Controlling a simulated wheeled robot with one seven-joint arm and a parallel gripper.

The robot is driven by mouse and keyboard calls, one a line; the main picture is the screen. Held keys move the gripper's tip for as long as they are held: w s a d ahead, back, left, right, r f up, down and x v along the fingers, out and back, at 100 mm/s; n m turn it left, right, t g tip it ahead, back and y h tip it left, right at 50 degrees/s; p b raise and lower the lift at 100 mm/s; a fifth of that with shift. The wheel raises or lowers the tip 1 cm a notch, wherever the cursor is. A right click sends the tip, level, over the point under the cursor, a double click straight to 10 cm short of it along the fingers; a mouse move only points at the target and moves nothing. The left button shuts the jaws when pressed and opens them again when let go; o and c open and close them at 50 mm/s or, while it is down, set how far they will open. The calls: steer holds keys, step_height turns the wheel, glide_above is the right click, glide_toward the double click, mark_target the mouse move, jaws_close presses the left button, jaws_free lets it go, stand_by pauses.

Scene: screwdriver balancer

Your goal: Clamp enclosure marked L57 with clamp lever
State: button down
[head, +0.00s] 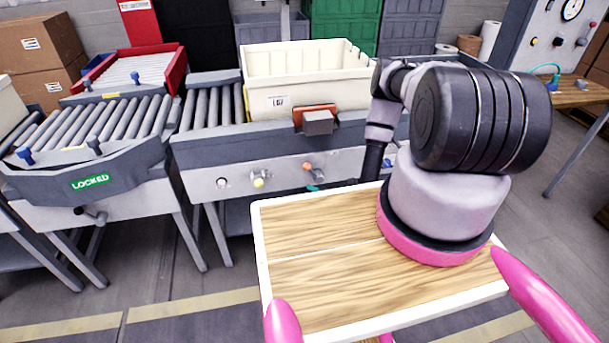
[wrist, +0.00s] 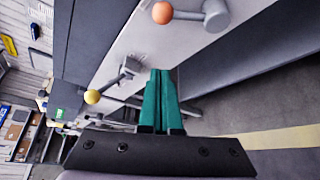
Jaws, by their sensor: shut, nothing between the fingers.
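My gripper (wrist: 160,74) has its two teal fingers shut together with nothing between them. In the head view only a bit of teal (head: 313,188) shows, just below the panel levers. A lever with an orange knob (head: 307,167) is on the grey front panel; it also shows above the fingertips in the wrist view (wrist: 162,13). A lever with a yellow knob (head: 258,182) is to its left, and left of the fingers in the wrist view (wrist: 92,97). The fingers appear apart from both. I can read no L57 mark on anything, so I cannot tell which thing is the enclosure.
A cream bin (head: 305,75) stands on the conveyor, with an orange and grey block (head: 317,122) at its front. A green LOCKED sign (head: 90,182) is on the left conveyor station. Floor is open in front of the panel.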

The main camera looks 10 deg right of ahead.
steer(key=w+a, duration=0.1)
steer(key=w, duration=0.8)
steer(key=shift+w+f, duration=0.2)
steer(key=shift+f, duration=0.05)
steer(key=shift+d, duration=0.1)
stand_by(0.4)
steer(key=shift+d+r+m, duration=0.15)
steer(key=shift+m, duration=0.15)
